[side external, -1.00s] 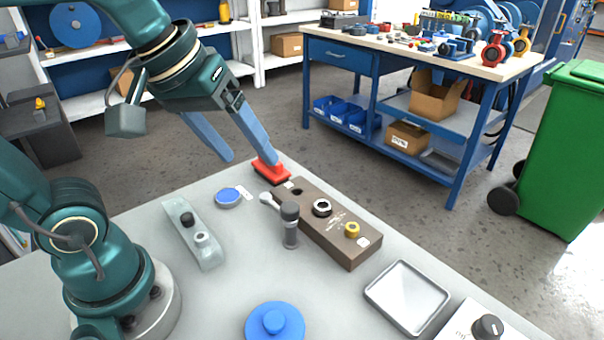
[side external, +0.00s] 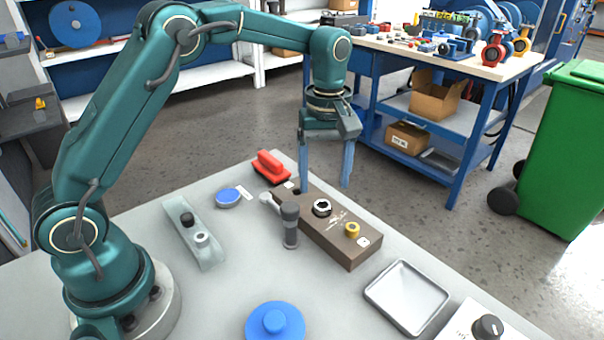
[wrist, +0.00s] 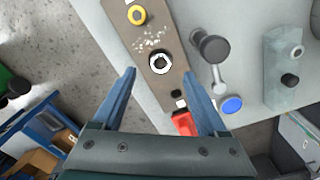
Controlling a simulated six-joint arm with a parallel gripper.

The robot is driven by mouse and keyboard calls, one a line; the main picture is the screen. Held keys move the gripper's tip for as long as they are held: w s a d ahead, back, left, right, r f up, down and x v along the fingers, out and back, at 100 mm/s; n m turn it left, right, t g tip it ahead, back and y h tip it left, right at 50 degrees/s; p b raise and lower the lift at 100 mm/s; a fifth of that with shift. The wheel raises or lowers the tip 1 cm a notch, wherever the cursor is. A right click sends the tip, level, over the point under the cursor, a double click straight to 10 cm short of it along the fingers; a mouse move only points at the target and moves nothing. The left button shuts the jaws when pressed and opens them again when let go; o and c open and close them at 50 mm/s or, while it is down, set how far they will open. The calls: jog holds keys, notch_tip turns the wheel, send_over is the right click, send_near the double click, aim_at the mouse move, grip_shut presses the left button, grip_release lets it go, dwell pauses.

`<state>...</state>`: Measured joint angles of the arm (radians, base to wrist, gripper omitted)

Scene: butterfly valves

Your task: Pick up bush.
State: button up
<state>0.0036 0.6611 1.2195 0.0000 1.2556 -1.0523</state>
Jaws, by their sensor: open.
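A brown block (side external: 330,240) lies on the grey table. It carries a short yellow ring (side external: 352,229) near its front end and a dark-and-white ring (side external: 322,207) near its middle. Either ring could be the bush; I cannot tell which. My gripper (side external: 325,187) is open and empty, pointing down above the block's far half. In the wrist view the dark-and-white ring (wrist: 160,63) lies between the fingertips, and the yellow ring (wrist: 137,15) is farther up, beyond them. Both rings show clear of the fingers.
A grey knobbed post (side external: 290,225) stands beside the block. A red handled piece (side external: 270,167) lies behind it, a blue disc (side external: 228,198) and pale plate (side external: 195,235) left, a blue lidded part (side external: 275,323) in front, an empty tray (side external: 407,297) right.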

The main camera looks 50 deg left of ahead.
aim_at(323, 199)
jog(key=shift+f, duration=2.6)
jog(key=shift+c, duration=0.3)
grip_shut()
jog(key=shift+r, duration=0.1)
